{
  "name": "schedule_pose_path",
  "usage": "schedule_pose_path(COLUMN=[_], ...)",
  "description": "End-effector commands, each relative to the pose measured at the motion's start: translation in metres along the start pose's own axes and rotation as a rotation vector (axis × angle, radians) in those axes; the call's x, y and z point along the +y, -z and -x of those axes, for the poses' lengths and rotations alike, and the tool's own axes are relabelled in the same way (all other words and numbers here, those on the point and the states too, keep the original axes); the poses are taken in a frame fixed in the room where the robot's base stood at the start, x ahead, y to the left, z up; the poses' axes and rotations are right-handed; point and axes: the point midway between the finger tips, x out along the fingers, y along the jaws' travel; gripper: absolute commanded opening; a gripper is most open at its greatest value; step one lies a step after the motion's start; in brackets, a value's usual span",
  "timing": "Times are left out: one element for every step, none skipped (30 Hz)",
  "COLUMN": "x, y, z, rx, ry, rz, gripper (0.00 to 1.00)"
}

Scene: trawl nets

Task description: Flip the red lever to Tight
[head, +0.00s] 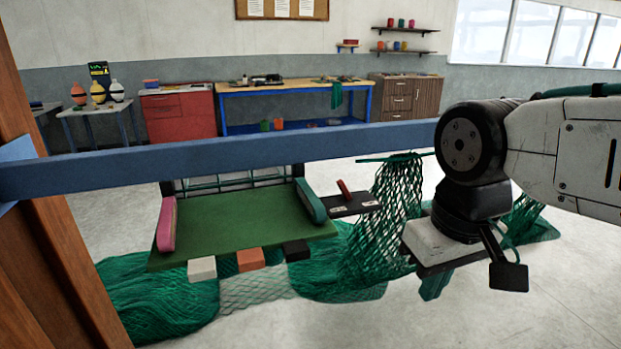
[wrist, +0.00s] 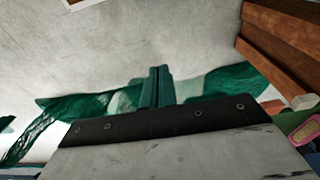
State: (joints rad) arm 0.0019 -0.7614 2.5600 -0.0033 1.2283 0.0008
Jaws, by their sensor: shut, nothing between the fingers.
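The red lever (head: 344,190) stands on a small dark plate (head: 352,205) at the right of the green board. It is tilted, its top leaning left. Two small pale labels lie on the plate at the lever's foot; their words are too small to read. My gripper (head: 434,286) is to the right of the lever and nearer to me, apart from it, pointing down. In the wrist view my gripper (wrist: 157,86) shows its green fingers closed together with nothing between them. The lever does not show in the wrist view.
A green board (head: 240,225) has a pink side piece (head: 166,224) and a teal one (head: 311,200). White, orange and black blocks line its front edge. Green netting (head: 385,215) hangs between lever and gripper.

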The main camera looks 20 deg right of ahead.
Motion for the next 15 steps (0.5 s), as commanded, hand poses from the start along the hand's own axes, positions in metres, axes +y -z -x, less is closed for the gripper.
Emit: schedule_pose_path(x=[0.000,0.000,0.000,0.000,0.000,0.000,0.000,0.000,0.000,0.000,-0.001,-0.001,-0.001,-0.002,-0.002], y=[0.000,0.000,0.000,0.000,0.000,0.001,0.002,0.004,0.009,0.014,0.021,0.033,0.043,0.055,0.073], z=[0.000,0.000,0.000,0.000,0.000,0.000,0.001,0.003,0.006,0.010,0.014,0.021,0.027,0.034,0.042], rx=[0.000,0.000,0.000,0.000,0.000,0.000,-0.001,-0.002,-0.005,-0.008,-0.011,-0.017,-0.022,-0.029,-0.041], ry=[0.000,0.000,0.000,0.000,0.000,0.000,-0.001,-0.001,-0.003,-0.005,-0.007,-0.011,-0.015,-0.019,-0.024], rz=[0.000,0.000,0.000,0.000,0.000,0.003,0.009,0.021,0.045,0.072,0.108,0.166,0.220,0.280,0.371], gripper=[0.00,0.00,0.00,0.00,0.00,0.00,0.00,0.00,0.00,0.00,0.00,0.00,0.00,0.00,0.00])
